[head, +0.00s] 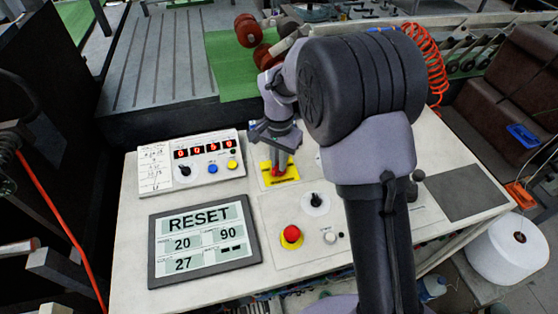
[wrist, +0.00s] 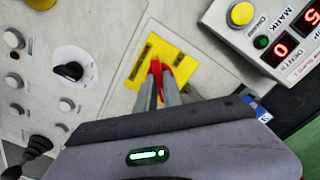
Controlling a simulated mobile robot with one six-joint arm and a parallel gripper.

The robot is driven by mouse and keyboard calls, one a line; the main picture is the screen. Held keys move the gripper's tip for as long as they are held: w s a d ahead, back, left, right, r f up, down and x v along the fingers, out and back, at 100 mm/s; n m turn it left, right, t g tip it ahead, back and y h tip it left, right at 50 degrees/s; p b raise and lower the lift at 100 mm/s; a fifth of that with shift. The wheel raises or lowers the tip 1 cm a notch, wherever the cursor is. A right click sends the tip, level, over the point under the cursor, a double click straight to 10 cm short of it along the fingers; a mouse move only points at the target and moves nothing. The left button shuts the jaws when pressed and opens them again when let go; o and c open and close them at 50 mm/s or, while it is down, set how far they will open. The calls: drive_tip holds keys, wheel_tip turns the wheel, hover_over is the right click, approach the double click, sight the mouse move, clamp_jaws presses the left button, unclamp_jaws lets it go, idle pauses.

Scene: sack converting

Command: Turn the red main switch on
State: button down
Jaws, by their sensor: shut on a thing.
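The red main switch (wrist: 156,68) is a red handle on a yellow plate (wrist: 180,65) with black lettering at two edges. It also shows in the head view (head: 278,170), on its yellow plate (head: 291,174) at the back of the white console. My gripper (wrist: 158,88) is shut on the red handle, with one finger on each side of it. In the head view my gripper (head: 279,161) comes down onto the switch from above. The fingers hide part of the handle.
Left of the switch is a counter box (head: 208,160) with red digits, a knob and buttons. Nearer are a RESET display (head: 203,240), a red mushroom button (head: 291,236) and a black rotary knob (head: 316,200). A black lever (wrist: 30,150) shows in the wrist view.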

drive_tip(key=c, duration=1.5)
unclamp_jaws()
wheel_tip(320, 180, up, 18)
drive_tip(key=p, duration=0.5)
drive_tip(key=shift+f, duration=0.25)
